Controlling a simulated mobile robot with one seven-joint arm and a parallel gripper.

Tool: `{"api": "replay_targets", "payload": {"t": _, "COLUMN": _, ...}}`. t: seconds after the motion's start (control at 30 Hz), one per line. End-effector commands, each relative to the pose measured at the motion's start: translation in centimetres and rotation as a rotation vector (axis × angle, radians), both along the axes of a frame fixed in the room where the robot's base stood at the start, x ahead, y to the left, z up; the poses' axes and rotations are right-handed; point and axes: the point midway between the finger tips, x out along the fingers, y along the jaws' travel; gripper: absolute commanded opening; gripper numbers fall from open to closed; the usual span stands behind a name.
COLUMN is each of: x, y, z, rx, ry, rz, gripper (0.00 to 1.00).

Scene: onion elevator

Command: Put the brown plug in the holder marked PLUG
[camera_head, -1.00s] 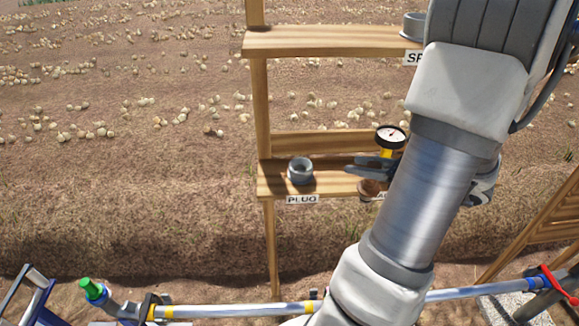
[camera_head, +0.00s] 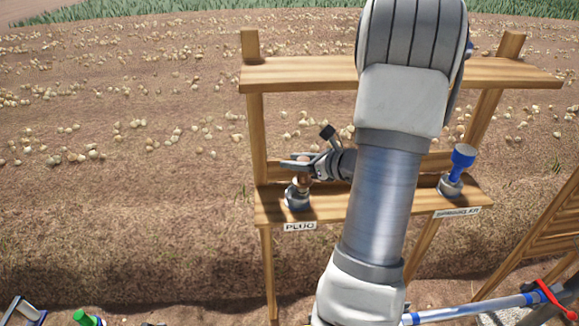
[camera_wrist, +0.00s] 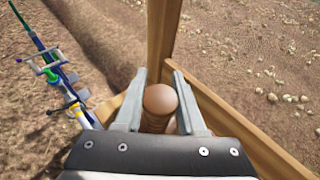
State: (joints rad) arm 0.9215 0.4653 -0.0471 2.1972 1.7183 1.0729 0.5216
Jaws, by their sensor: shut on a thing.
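The brown plug (camera_head: 302,182) is between the fingers of my gripper (camera_head: 300,164), which is shut on it. In the wrist view the plug's round brown top (camera_wrist: 160,99) shows between the two fingers of my gripper (camera_wrist: 160,88). The grey ring-shaped holder (camera_head: 298,199) stands on the lower wooden shelf, above the label PLUG (camera_head: 300,226). The plug is at the holder's mouth, with its lower end low over or inside the ring; I cannot tell which. In the wrist view the holder is hidden below the plug.
A blue-topped part (camera_head: 462,157) stands in another holder at the right of the lower shelf (camera_head: 340,203). The upper shelf (camera_head: 300,76) spans above. My arm hides the shelf's middle. A wooden post (camera_head: 256,130) rises close left of the gripper. A metal bar (camera_head: 470,308) lies low in front.

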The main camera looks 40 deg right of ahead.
Motion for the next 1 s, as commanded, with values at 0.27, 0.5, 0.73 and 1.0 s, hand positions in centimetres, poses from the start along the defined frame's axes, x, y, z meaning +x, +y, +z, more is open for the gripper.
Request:
{"api": "replay_targets", "payload": {"t": 0.27, "x": 1.7, "y": 0.4, "z": -0.8, "rx": 0.004, "ry": 0.003, "rz": -0.001, "gripper": 0.00}}
{"api": "replay_targets", "payload": {"t": 0.5, "x": 1.7, "y": 0.4, "z": -3.3, "rx": 0.002, "ry": 0.002, "rz": -0.001, "gripper": 0.00}}
{"api": "replay_targets", "payload": {"t": 0.73, "x": 1.6, "y": 0.4, "z": -3.5, "rx": 0.000, "ry": 0.000, "rz": -0.001, "gripper": 0.00}}
{"api": "replay_targets", "payload": {"t": 1.0, "x": 1.6, "y": 0.4, "z": -4.2, "rx": 0.000, "ry": 0.000, "rz": -0.001, "gripper": 0.00}}
